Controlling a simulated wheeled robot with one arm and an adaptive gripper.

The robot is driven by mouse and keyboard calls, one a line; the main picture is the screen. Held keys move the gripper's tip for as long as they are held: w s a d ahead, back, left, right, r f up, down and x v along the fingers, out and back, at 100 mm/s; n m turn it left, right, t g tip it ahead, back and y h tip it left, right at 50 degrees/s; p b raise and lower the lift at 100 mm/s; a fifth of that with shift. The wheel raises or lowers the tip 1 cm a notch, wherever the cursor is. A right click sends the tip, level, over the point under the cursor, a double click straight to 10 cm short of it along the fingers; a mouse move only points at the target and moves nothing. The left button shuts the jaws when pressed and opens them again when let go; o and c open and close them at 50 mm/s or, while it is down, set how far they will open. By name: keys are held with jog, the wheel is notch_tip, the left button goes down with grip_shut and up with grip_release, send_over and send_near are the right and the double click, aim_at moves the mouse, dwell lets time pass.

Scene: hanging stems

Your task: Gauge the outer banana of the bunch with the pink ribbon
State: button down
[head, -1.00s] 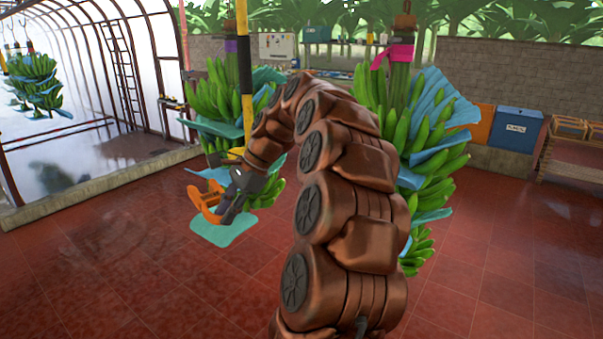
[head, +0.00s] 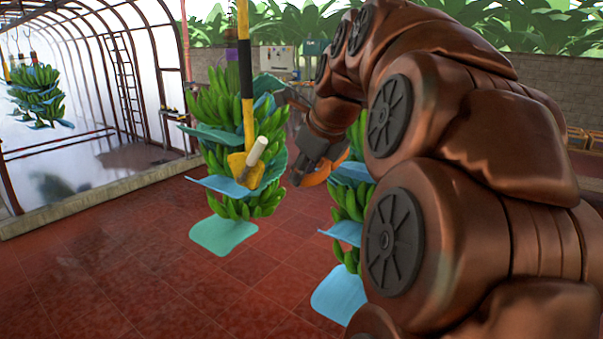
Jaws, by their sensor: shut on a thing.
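My gripper (head: 304,174) is dark grey and shut on an orange gauge (head: 336,172), which shows only partly beside the fingers. The bunch with the pink ribbon (head: 351,203) is mostly hidden behind my arm; some green bananas and blue sheets show below the gripper. Its pink ribbon and outer bananas higher up are hidden now. The gauge appears in front of this bunch's left side in the picture; I cannot tell whether it touches a banana.
Another bunch (head: 240,120) with a purple ribbon (head: 232,75) hangs left of the gripper. A yellow-and-black pole (head: 246,90) hangs before it, with a yellow holder and white cylinder (head: 256,152) at its lower end. Red tiled floor (head: 130,260) is clear at left.

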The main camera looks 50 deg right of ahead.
jog(key=d+p, duration=0.1)
jog(key=d, duration=1)
jog(key=shift+w+d+p, duration=0.2)
jog(key=shift+w+p, duration=0.05)
jog(key=shift+p, duration=0.1)
dwell(0.5)
jog(key=shift+s, duration=0.25)
dwell(0.5)
jog(key=shift+w+d+r+p, duration=0.1)
jog(key=shift+d+p, duration=0.2)
jog(key=shift+d, duration=1.6)
dwell(1.6)
jog(key=a+b, duration=0.2)
jog(key=a, duration=0.9)
jog(key=shift+s+b, duration=0.2)
jog(key=shift+b, duration=0.1)
dwell(0.7)
